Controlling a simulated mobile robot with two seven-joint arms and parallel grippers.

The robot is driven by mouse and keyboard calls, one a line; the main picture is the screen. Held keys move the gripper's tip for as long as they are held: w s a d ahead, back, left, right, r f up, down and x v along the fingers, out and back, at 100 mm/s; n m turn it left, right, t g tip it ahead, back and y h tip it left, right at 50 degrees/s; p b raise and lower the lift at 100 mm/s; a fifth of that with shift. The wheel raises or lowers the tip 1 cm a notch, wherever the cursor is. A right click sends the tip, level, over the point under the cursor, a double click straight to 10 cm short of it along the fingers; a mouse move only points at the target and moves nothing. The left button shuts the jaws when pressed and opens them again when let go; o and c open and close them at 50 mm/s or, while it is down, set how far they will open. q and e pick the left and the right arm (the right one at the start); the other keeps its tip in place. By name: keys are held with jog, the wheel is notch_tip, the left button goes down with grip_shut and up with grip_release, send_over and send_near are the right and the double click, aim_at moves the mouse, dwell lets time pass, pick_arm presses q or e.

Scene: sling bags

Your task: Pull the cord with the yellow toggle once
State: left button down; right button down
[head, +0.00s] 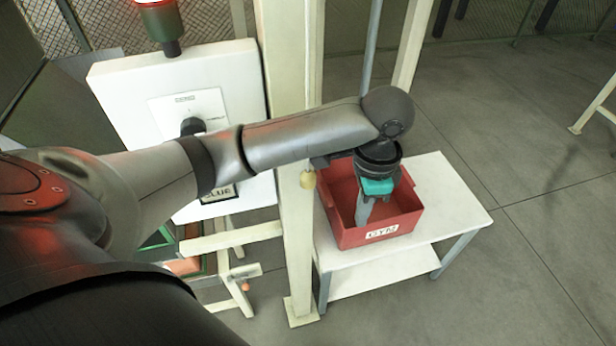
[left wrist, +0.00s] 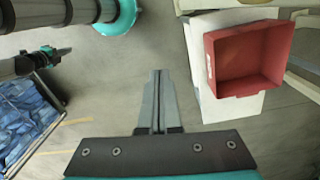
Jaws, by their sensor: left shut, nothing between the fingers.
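A small yellow toggle (head: 308,179) hangs in front of the cream post in the head view, just left of my left wrist. Its cord is mostly hidden behind my arm. My left gripper (head: 362,222) points down over the red bin, to the right of the toggle and apart from it. In the left wrist view its fingers (left wrist: 158,75) are together with nothing between them. The toggle does not show clearly there. What looks like my right gripper (left wrist: 66,50) is small at the left of that view; its fingers are too small to judge.
The red bin (head: 356,239), labelled GYM, stands on a white table (head: 455,195). The cream post (head: 298,250) rises beside it. A white panel with a black knob (head: 192,126) is left of the post. A small orange piece (head: 246,286) hangs low. Open floor lies right.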

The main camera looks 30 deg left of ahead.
pick_arm(q)
jog(key=n+g+y, duration=0.2)
send_near(313, 172)
jog(key=f, duration=0.2)
jog(key=shift+s+a+r, duration=0.1)
jog(key=shift+s+r, duration=0.25)
jog(key=shift+f, duration=0.1)
jog(key=shift+x, duration=3.45)
jog(key=shift+w, duration=0.1)
